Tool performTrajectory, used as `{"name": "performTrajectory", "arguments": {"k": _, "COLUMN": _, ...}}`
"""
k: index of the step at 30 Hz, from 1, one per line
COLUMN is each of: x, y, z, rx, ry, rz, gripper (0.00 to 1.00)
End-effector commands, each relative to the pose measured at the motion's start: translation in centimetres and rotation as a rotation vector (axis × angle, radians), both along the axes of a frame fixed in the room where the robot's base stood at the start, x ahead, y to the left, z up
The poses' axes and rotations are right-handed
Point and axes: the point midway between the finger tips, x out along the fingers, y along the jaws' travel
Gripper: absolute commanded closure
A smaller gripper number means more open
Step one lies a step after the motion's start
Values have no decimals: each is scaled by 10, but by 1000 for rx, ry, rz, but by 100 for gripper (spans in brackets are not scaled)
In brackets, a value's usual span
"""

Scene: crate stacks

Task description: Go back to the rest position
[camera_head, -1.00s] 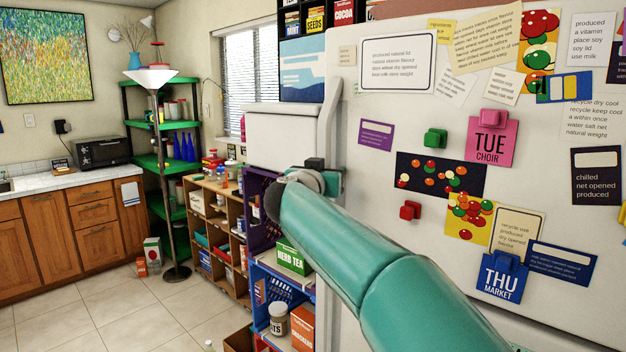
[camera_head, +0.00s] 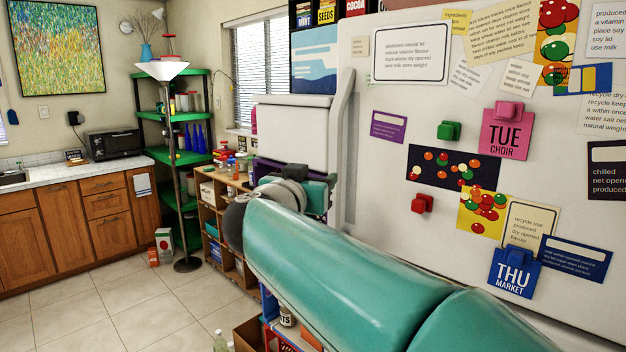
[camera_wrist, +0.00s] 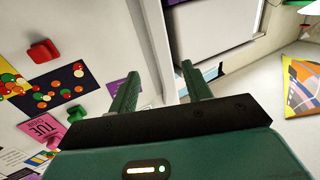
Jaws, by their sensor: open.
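My gripper (camera_wrist: 160,88) shows in the wrist view with its two green fingers apart and nothing between them. It is open and empty. Beyond the fingers are the pale fridge front and a window. In the head view my teal arm crosses the lower right, in front of the fridge (camera_head: 385,170); the fingers are hidden there behind the arm's far end. The red magnet (camera_wrist: 43,51) and the dark card with coloured dots (camera_wrist: 47,90) are left of the fingers in the wrist view.
The fridge door fills the right side, with a pink TUE card (camera_head: 507,135) and a blue THU card (camera_head: 514,272). A wooden shelf (camera_head: 212,215) and a green shelf rack (camera_head: 178,117) stand behind. Tiled floor (camera_head: 110,305) is clear at lower left.

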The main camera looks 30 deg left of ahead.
Motion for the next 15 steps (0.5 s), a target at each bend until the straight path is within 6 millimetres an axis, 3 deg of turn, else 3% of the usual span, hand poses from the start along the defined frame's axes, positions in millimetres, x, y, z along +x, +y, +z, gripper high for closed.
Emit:
{"name": "performTrajectory", "arguments": {"k": 10, "x": 2, "y": -5, "z": 4, "rx": 3, "ry": -16, "rz": 12, "gripper": 51}}
{"name": "performTrajectory", "arguments": {"k": 15, "x": 10, "y": -43, "z": 27, "rx": 19, "ry": -101, "rz": 119, "gripper": 51}}
